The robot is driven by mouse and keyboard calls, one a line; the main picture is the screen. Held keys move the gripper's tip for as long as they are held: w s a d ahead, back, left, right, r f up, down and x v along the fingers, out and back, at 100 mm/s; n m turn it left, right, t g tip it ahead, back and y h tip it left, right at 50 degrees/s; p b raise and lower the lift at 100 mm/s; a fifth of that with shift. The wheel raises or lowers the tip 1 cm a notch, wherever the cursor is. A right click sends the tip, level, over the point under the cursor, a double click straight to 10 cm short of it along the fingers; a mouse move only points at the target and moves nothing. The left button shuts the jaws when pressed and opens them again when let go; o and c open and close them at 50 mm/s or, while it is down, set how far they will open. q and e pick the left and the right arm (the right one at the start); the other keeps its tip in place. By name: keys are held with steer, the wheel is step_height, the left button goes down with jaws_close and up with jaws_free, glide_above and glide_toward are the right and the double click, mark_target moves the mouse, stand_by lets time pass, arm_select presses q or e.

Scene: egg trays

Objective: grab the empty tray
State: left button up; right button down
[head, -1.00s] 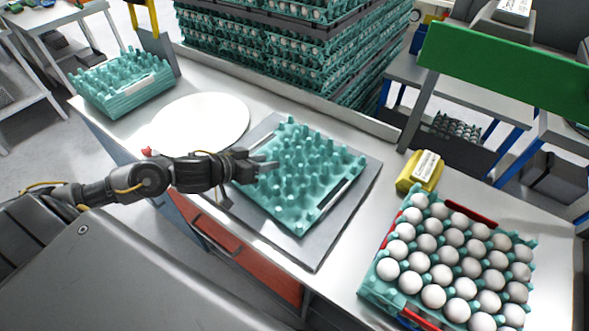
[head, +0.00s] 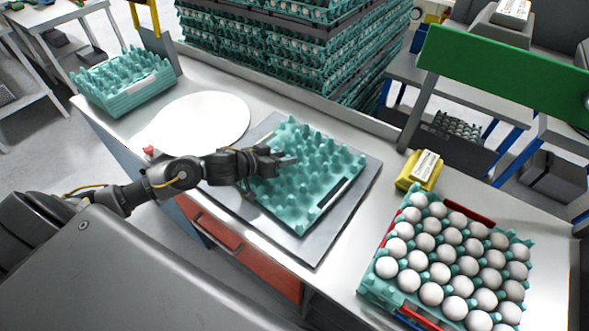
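An empty teal egg tray (head: 318,180) lies on a grey plate (head: 322,240) in the middle of the table. My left gripper (head: 284,161) reaches in from the left and is over the tray's left side, among its upper pegs. Whether its fingers touch the tray, and how far they are apart, is too small to tell. A stack of empty teal trays (head: 125,90) stands at the table's far left end. My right gripper is not in view.
A teal tray full of white eggs (head: 372,284) sits at the right front. A yellow box (head: 407,172) stands behind it. A white round disc (head: 205,118) lies left of the grey plate. Tall stacks of egg trays (head: 290,50) rise behind the table.

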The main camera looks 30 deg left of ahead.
arm_select(q)
jaws_close()
steer(key=shift+r, duration=0.15)
